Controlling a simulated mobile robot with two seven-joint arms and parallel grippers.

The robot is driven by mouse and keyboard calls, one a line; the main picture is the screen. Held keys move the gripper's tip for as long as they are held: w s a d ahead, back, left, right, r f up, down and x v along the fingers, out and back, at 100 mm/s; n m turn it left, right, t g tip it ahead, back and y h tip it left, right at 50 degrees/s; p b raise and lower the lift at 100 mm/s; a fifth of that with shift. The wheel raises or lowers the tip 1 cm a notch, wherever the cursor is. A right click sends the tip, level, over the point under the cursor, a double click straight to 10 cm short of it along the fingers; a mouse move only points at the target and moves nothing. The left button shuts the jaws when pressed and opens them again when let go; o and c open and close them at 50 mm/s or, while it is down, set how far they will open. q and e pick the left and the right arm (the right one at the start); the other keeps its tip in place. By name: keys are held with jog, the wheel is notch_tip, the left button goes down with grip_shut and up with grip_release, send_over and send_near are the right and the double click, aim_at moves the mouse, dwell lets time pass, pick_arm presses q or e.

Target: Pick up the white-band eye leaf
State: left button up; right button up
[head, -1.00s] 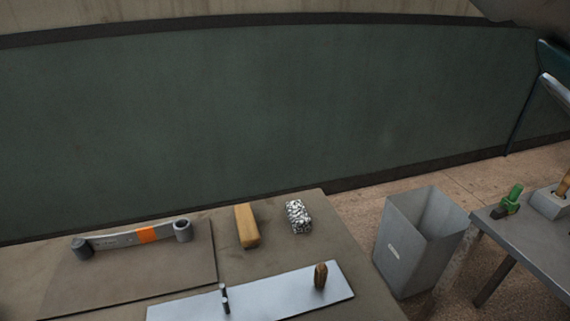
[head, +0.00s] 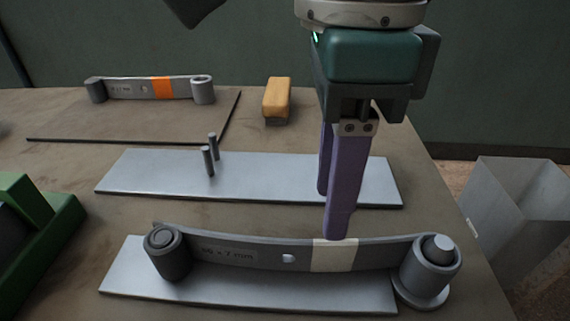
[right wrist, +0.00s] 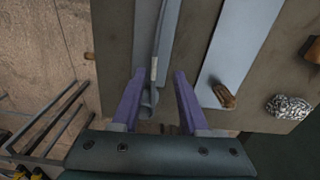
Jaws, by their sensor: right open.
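The white-band eye leaf (head: 225,250) is a grey, slightly bowed steel strip with a rolled eye at each end and a white band right of its middle. It lies along the front plate (head: 120,292), its right eye by a round post. My right gripper (head: 332,215) points down with purple fingers, just behind and above the white band in the head view. In the right wrist view the leaf (right wrist: 154,73) shows edge-on between the open fingers (right wrist: 159,74), apart from both. My left gripper is not in view.
A second plate (head: 270,175) with two pins lies behind. An orange-band leaf (head: 125,89) is on a mat at back left. A wooden block (head: 277,95) stands behind. A green object (head: 40,220) is at left, a grey bin (head: 520,210) at right.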

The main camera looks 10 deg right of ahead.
aim_at(329, 245)
jog(key=f, duration=0.4)
jog(key=s+f, duration=0.1)
jog(key=f, duration=0.2)
jog(key=shift+d, duration=0.1)
jog(key=shift+c, duration=0.4)
jog(key=shift+r, duration=0.1)
grip_shut()
jog(key=shift+w+r, duration=0.1)
dwell(0.6)
